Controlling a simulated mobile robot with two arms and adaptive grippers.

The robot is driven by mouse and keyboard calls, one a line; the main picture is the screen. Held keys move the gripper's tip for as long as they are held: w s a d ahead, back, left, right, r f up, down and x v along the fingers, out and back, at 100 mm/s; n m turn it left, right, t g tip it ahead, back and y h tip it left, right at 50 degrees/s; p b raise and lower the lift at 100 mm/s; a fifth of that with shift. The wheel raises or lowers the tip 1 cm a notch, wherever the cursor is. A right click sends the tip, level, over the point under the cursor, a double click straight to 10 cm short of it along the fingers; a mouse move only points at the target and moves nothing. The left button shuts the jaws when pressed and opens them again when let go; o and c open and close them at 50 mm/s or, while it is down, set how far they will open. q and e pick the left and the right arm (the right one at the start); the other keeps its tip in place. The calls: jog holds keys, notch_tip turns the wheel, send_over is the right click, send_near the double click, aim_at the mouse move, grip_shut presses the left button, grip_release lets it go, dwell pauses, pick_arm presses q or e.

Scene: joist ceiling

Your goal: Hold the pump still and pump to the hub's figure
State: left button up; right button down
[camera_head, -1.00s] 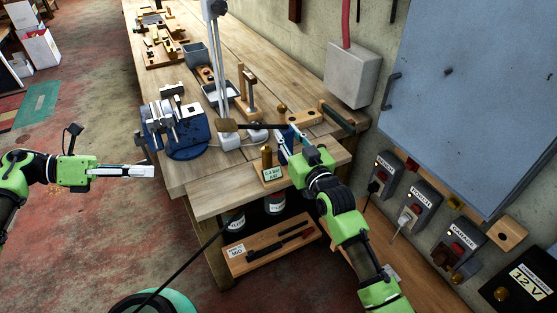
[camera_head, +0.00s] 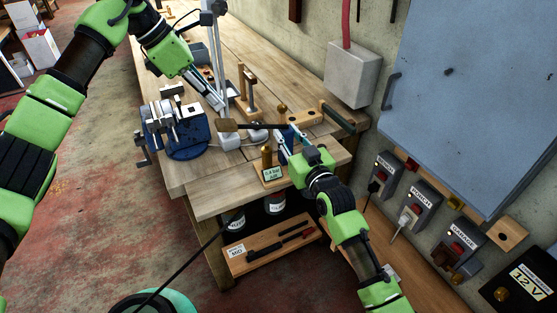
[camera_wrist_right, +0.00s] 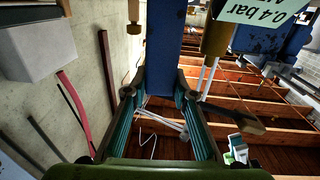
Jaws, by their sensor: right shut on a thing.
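My right gripper (camera_head: 283,143) is at the bench's front right, with its fingers closed on a blue piece (camera_wrist_right: 165,40) that shows between them in the right wrist view. I cannot tell for sure whether this piece is part of the pump. A dark bar with a brown paddle-like end (camera_head: 228,125) lies just beyond it. A brass post (camera_head: 267,158) with a card (camera_head: 273,173) stands left of this gripper; the card (camera_wrist_right: 258,10) reads "0.4 bar" in the wrist view. My left gripper (camera_head: 219,105) is over the bench beside a tall pale post (camera_head: 217,50); its jaw gap is unclear.
A blue vice (camera_head: 185,135) stands at the bench's left edge. A wooden upright (camera_head: 250,92) and a wooden block (camera_head: 305,118) stand behind the right gripper. Switch boxes (camera_head: 420,205) line the wall at right. The bench's near left corner (camera_head: 190,180) is clear.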

aim_at(226, 131)
pick_arm(q)
jog(key=shift+x, duration=2.2)
jog(key=shift+f, duration=0.15)
jog(key=shift+s+a+f, duration=0.1)
jog(key=shift+f, duration=1.3)
jog(key=shift+a+f, duration=0.1)
jog(key=shift+f, duration=1.25)
jog(key=shift+d+r, duration=0.15)
jog(key=shift+r, duration=1.3)
jog(key=shift+d+r, duration=0.1)
jog(key=shift+r, duration=1.35)
